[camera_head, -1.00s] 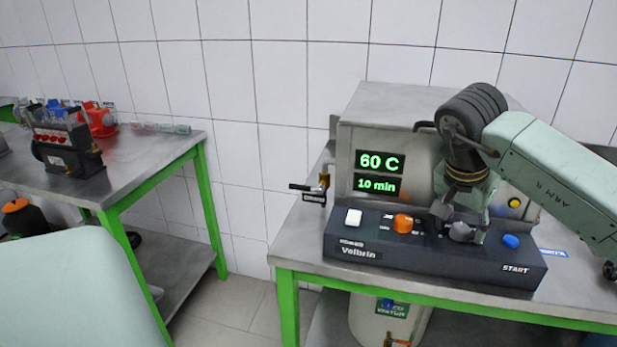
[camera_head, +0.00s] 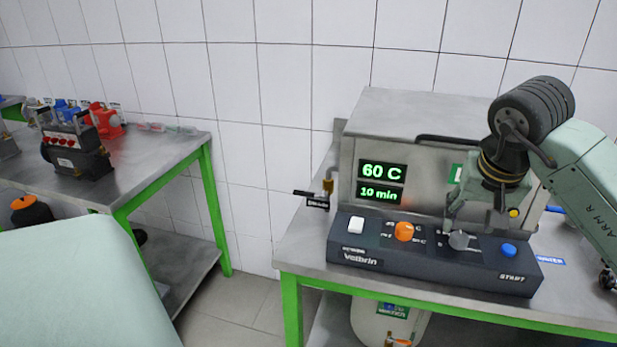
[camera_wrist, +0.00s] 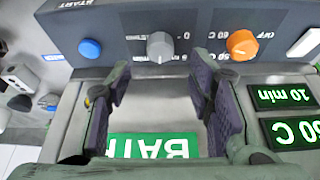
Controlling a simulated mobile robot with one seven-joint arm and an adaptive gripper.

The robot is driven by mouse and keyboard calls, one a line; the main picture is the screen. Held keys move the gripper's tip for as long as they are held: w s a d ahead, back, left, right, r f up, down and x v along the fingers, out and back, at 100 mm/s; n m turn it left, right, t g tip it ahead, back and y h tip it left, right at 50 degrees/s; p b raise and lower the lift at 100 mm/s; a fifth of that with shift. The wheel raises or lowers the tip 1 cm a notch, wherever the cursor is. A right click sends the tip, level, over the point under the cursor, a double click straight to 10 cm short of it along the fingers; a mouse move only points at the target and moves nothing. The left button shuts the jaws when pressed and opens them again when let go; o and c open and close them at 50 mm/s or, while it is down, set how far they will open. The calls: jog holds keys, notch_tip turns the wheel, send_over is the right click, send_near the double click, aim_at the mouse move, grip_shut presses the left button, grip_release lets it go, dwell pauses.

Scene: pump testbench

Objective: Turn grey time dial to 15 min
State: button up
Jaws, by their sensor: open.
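The grey time dial (camera_head: 459,240) is on the dark front panel, between the orange knob (camera_head: 404,231) and the blue button (camera_head: 508,250). In the wrist view the grey dial (camera_wrist: 160,46) shows clear and upside down, at the top middle. My gripper (camera_head: 475,222) is behind and above the panel, apart from the dial. In the wrist view my gripper (camera_wrist: 160,82) is open, with its two fingers below the dial and nothing between them but the steel front. The time display (camera_head: 380,193) reads 10 min, and the display above (camera_head: 383,171) reads 60 C.
A white switch (camera_head: 356,225) is at the panel's left end. A black bar handle (camera_head: 450,141) runs along the steel housing's upper front. A valve with a black lever (camera_head: 316,196) is at the left side. Another bench (camera_head: 170,165) stands at the far left.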

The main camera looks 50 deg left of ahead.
jog(key=b+v, duration=0.1)
jog(key=v, duration=0.4)
jog(key=s+a+r+g+y, duration=0.1)
jog(key=s+a+g+y, duration=0.2)
jog(key=s+a, duration=0.5)
jog(key=s+a+r+g+y, duration=0.1)
jog(key=s+a+g+y, duration=0.3)
jog(key=s+a, duration=0.5)
jog(key=shift+s+g+b, duration=0.4)
jog(key=shift+s+g, duration=0.4)
jog(key=shift+s, duration=1.5)
